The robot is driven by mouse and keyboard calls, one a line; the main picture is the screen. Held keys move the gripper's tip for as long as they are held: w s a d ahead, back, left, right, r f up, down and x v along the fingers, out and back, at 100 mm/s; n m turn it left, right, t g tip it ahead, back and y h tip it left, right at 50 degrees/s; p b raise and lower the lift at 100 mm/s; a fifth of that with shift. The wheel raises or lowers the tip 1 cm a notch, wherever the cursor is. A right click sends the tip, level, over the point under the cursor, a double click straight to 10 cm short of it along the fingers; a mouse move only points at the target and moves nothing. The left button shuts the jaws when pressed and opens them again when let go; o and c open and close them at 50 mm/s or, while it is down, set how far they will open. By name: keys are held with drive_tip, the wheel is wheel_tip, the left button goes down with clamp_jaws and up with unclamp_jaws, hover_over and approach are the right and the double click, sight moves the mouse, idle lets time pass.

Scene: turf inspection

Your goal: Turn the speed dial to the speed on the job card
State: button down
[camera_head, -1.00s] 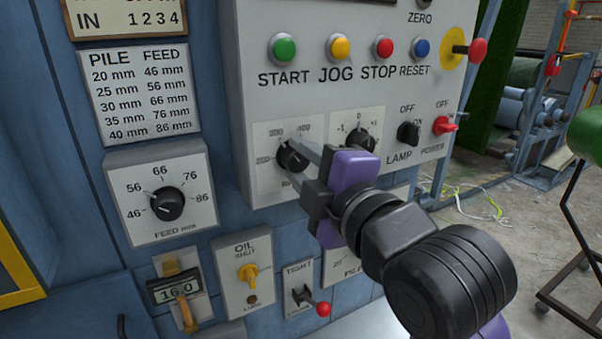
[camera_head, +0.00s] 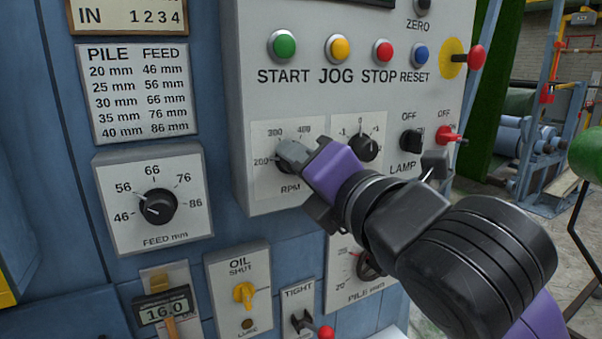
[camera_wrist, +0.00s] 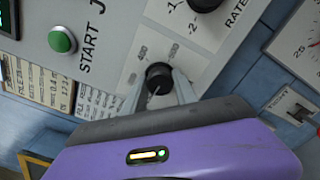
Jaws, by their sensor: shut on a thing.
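The speed dial is a black knob (camera_wrist: 158,77) on a light plate marked RPM (camera_head: 262,185), with 200, 300 and 400 legible around it. My gripper (camera_head: 287,155) is at this knob, and its fingers hide most of it in the head view. In the wrist view my gripper (camera_wrist: 158,88) has one finger on each side of the knob, shut on it. A pale pointer line shows on the knob, but I cannot tell which number it points at.
A second knob (camera_head: 362,147) sits just right of the dial. START (camera_head: 282,46), JOG, STOP and RESET buttons run above. The FEED dial (camera_head: 158,207) is at left, with a pile and feed table (camera_head: 140,90) above it. The LAMP switch (camera_head: 410,140) is close to my wrist.

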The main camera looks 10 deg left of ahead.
drive_tip(key=shift+f+n, duration=0.15)
drive_tip(key=shift+n, duration=0.45)
drive_tip(key=shift+b, duration=0.3)
drive_tip(key=c, duration=1)
unclamp_jaws()
drive_tip(key=shift+o, duration=0.2)
drive_tip(key=v, duration=0.7)
drive_tip(key=shift+s+d, duration=0.25)
drive_tip(key=shift+s, duration=0.1)
